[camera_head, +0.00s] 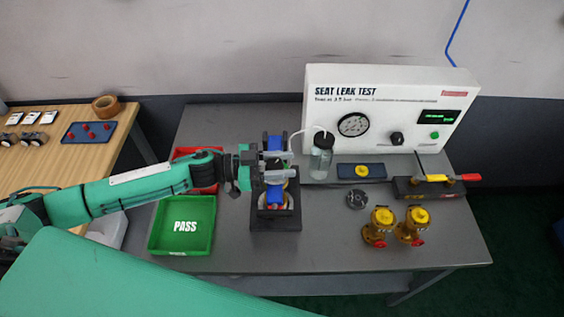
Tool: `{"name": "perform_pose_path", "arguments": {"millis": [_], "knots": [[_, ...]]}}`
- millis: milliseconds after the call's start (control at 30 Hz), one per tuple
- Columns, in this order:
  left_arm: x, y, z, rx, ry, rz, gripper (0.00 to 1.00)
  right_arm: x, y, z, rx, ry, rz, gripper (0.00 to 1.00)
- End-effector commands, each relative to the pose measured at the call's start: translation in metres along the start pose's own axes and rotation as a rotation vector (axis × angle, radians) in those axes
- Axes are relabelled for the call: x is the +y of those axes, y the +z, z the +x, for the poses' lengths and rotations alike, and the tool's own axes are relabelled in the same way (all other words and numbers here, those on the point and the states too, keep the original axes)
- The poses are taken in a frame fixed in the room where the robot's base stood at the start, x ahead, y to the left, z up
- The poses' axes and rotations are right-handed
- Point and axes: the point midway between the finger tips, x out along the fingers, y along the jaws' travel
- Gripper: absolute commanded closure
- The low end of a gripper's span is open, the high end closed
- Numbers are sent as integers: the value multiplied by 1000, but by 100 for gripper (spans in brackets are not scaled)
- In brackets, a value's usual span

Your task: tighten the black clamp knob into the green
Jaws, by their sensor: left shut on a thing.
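My left gripper (281,168) reaches in from the left over the black clamp fixture (262,222) on the grey bench. It is shut on a dark part at the top of the fixture, which appears to be the black clamp knob; the fingers hide most of it. Blue pads (274,143) show on the fixture behind the gripper, and a brass-coloured part shows low in it. No green mark on the clamp can be made out. My right gripper is not in view.
The seat leak test box (384,105) stands at the back, with a clear bottle (321,160) beside the fixture. A black disc (357,199) and two brass valves (379,226) are to the right. A green PASS tray (183,246) is left, partly beside a red tray (207,153).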

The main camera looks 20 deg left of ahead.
Motion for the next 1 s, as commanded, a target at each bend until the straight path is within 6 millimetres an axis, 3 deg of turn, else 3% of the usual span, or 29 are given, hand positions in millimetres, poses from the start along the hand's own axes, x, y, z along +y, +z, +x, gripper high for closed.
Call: {"name": "perform_pose_path", "arguments": {"millis": [433,900,933,1000], "knots": [[5,-1,0,2,319,3,84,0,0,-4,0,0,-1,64],[6,-1,-2,-1,366,0,84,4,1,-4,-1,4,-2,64],[6,-1,-2,-1,366,0,56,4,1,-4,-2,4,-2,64],[6,-1,-2,-1,366,0,42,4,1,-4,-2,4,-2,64]]}}
